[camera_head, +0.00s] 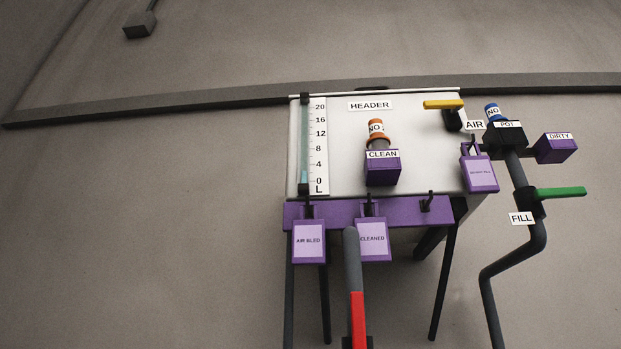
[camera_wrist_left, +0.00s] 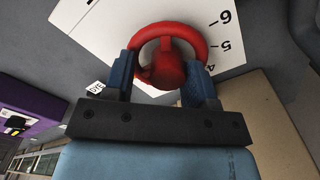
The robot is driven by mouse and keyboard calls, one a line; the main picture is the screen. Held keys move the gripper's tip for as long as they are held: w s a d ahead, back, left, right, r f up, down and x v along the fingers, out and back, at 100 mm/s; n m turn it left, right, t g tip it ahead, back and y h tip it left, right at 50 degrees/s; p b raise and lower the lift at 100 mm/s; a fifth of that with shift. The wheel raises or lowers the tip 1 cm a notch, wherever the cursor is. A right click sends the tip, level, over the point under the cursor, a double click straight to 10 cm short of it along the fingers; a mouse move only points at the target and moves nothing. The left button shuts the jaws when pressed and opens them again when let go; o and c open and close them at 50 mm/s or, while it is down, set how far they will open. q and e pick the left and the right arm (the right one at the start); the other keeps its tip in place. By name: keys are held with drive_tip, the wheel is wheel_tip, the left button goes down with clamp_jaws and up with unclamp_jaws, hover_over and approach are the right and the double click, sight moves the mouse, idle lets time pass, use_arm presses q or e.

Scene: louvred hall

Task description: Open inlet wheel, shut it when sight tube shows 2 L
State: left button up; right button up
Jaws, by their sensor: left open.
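A red handwheel (camera_wrist_left: 172,42) shows in the left wrist view in front of a white dial plate (camera_wrist_left: 228,45) with the numbers 4, 5 and 6. My left gripper (camera_wrist_left: 165,68) is open, with its blue fingers on either side of the wheel's near part. I cannot tell whether they touch it. No label names the wheel. In the head view the sight tube (camera_head: 304,145) stands at the left edge of the white HEADER tank (camera_head: 348,135), beside a scale (camera_head: 319,146) from 0 to 20 L. My right gripper is not in view.
The tank carries a yellow lever (camera_head: 443,104) and an orange-capped CLEAN fitting (camera_head: 382,166). Purple tags (camera_head: 309,241) hang in front. A green lever (camera_head: 560,193) is at the FILL pipe (camera_head: 500,262), right.

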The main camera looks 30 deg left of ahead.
use_arm(q)
drive_tip(key=shift+w+a+f+p, duration=0.1)
drive_tip(key=shift+a+p, duration=0.2)
drive_tip(key=shift+a, duration=0.15)
drive_tip(key=shift+w+d+r+p, duration=0.1)
drive_tip(key=shift+r+p, duration=0.7)
drive_tip(key=shift+r, duration=0.8)
drive_tip(key=shift+d+r+p, duration=0.1)
drive_tip(key=shift+r+p, duration=0.7)
drive_tip(key=shift+r, duration=0.8)
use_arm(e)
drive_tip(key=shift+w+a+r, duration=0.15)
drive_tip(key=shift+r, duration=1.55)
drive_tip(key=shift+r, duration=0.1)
use_arm(q)
wheel_tip(320, 180, up, 12)
drive_tip(key=p, duration=0.3)
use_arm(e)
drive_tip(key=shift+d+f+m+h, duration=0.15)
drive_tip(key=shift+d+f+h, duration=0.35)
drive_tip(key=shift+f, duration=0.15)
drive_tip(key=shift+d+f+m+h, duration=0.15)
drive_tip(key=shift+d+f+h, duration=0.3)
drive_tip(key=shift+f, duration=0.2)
